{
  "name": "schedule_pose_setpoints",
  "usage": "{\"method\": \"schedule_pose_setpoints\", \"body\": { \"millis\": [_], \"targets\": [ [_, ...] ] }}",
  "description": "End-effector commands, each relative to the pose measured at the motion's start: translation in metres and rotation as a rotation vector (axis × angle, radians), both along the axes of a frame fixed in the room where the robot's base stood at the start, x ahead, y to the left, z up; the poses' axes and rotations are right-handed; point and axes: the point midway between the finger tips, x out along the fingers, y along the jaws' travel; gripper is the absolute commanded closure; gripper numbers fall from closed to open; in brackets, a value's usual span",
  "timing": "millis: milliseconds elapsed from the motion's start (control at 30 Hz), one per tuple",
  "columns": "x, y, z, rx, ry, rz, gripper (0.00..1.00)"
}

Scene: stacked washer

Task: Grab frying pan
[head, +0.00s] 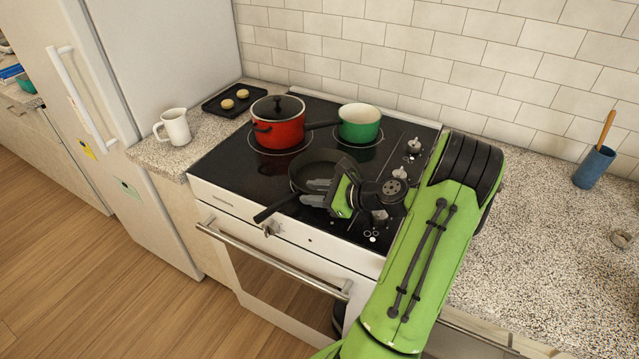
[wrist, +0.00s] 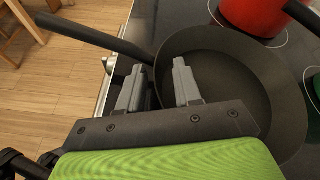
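The black frying pan (head: 323,160) sits on the front part of the dark stovetop, and its handle (head: 277,207) points toward the front left, past the stove's front edge. In the wrist view the pan (wrist: 238,70) fills the right side and its handle (wrist: 95,38) runs to the upper left. My gripper (head: 317,192) is above the near side of the pan. In the wrist view its two grey fingers (wrist: 160,85) stand apart with a gap between them, and nothing is held. The fingers overlap the pan's near rim in view; I cannot tell whether they touch it.
A red pot (head: 280,128) with a dark lid and a green pot (head: 359,128) stand behind the pan. A white pitcher (head: 175,127) and a dark tray (head: 222,106) are on the left counter. A blue cup (head: 594,168) stands on the right counter, with free room around it.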

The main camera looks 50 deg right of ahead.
Motion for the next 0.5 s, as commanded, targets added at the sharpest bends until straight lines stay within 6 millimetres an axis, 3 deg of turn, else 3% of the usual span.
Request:
{"method": "schedule_pose_setpoints", "body": {
  "millis": [67,267,500],
  "targets": [
    [-0.0002,-0.0001,0.0007,0.0,0.0,0.0,0.7],
    [-0.0005,0.0,0.0006,0.0,0.0,0.0,1.0],
    [-0.0009,0.0,0.0,0.001,0.002,0.0,1.0]
  ]
}}
